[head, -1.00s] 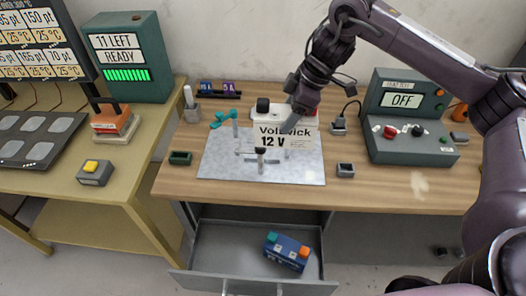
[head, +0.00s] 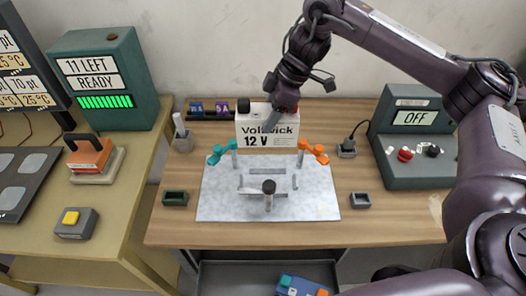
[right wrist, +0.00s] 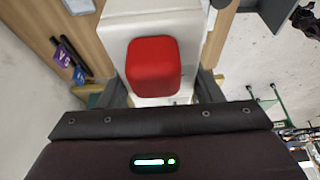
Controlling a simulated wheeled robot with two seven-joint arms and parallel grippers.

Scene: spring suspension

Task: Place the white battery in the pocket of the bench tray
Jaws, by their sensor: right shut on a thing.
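The white battery (head: 268,131), labelled "Voltwick 12 V", is upright in my right gripper (head: 279,119). It has a black cap and a red cap on top. In the head view it shows above the back edge of the grey bench tray (head: 217,207), apparently raised. In the right wrist view the white battery (right wrist: 195,20) sits between the fingers, its red cap close to the palm. The tray pocket (head: 268,181) is bounded by low grey walls and looks empty. A teal clamp (head: 222,153) and an orange clamp (head: 314,152) stand at its back corners. My left gripper is out of view.
A tester (head: 415,140) reading OFF is at the right. Small dark trays (head: 175,199) and (head: 360,201) flank the bench tray. A blue battery (head: 300,286) lies in the open drawer below.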

